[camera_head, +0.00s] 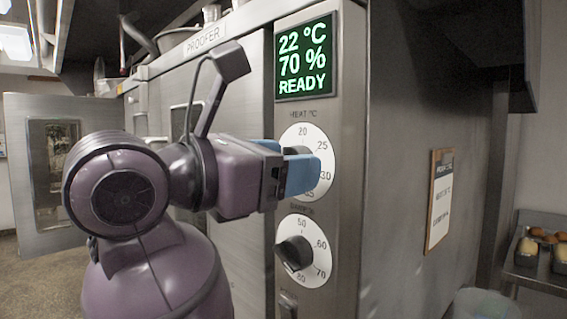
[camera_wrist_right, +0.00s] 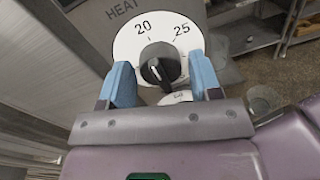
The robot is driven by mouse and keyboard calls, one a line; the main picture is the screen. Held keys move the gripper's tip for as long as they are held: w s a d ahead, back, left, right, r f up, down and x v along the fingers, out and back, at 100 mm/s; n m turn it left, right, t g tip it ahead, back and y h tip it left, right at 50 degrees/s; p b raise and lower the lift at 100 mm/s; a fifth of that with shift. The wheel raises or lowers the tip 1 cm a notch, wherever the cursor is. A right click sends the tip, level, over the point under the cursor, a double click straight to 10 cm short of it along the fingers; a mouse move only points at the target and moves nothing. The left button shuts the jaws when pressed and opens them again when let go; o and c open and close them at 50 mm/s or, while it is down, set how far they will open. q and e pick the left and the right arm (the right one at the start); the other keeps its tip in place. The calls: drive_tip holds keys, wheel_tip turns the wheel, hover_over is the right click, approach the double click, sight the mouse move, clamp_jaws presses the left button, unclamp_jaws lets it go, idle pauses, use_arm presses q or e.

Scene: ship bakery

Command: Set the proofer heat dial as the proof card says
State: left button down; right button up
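The heat dial, a white disc (camera_head: 322,137) with black numbers, sits on the proofer front under a green display (camera_head: 305,57) reading 22 °C, 70 %, READY. In the right wrist view, its black knob (camera_wrist_right: 160,64) stands between the two blue fingers of my right gripper (camera_wrist_right: 161,80), with a gap on each side. In the head view, the blue fingers of my right gripper (camera_head: 303,172) cover the knob and part of the scale. The proof card (camera_head: 439,200) hangs on the side wall at the right, too oblique to read. My left gripper is out of view.
A second dial (camera_head: 303,250) with a black knob, marked 50 to 80, is just below. An open metal door (camera_head: 55,165) stands at the left. A tray (camera_head: 540,278) with bread is at the lower right.

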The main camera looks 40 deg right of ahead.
drive_tip(key=c, duration=0.7)
